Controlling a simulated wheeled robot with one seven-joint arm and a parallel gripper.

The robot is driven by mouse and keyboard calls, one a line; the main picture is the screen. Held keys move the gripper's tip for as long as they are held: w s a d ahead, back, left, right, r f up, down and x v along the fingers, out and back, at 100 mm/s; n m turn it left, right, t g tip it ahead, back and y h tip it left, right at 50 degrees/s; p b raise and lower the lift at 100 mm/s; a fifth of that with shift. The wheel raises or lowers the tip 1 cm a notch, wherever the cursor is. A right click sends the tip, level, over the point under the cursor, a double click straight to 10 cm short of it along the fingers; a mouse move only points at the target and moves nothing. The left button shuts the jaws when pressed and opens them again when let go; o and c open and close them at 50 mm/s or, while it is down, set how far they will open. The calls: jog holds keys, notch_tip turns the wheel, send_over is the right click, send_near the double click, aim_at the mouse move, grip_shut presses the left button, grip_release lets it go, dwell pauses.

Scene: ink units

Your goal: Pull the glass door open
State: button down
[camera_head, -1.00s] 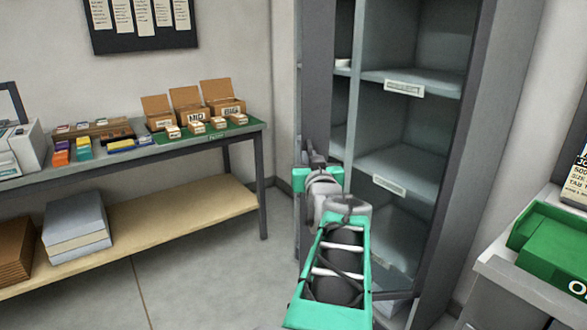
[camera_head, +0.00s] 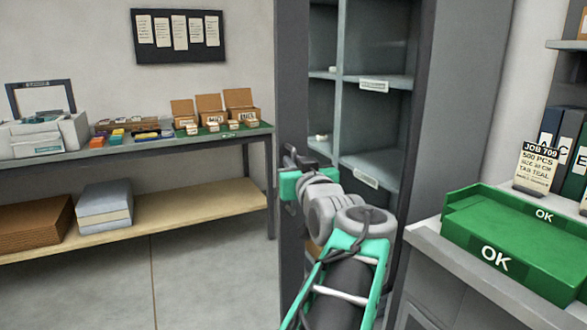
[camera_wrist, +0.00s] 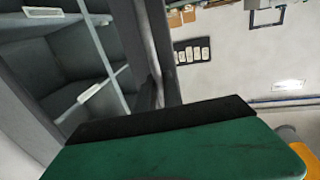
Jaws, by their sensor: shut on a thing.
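The glass door (camera_head: 291,70) shows as a tall dark grey frame at the left of the grey cabinet (camera_head: 465,90), seen nearly edge-on. It stands swung out, and the cabinet's shelves show to its right. My gripper (camera_head: 291,163) is shut at the door's frame at mid-height, on what looks like its handle. The handle is mostly hidden by the fingers. In the wrist view, a green and black part of my gripper fills the lower middle, and the door's dark frame (camera_wrist: 161,50) rises behind it. The glass itself is hard to make out.
A workbench (camera_head: 180,151) with boxes and a grey machine stands along the left wall. A counter (camera_head: 425,238) with a green OK tray (camera_head: 500,272) stands close at the right of my arm. Bare floor (camera_head: 205,275) is free at the lower left.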

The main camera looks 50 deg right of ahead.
jog(key=shift+s+r, duration=0.1)
jog(key=shift+s, duration=0.15)
jog(key=c, duration=1.7)
grip_release()
jog(key=shift+d, duration=0.1)
jog(key=shift+o, duration=1.1)
jog(key=shift+w, duration=0.15)
jog(key=v, duration=0.8)
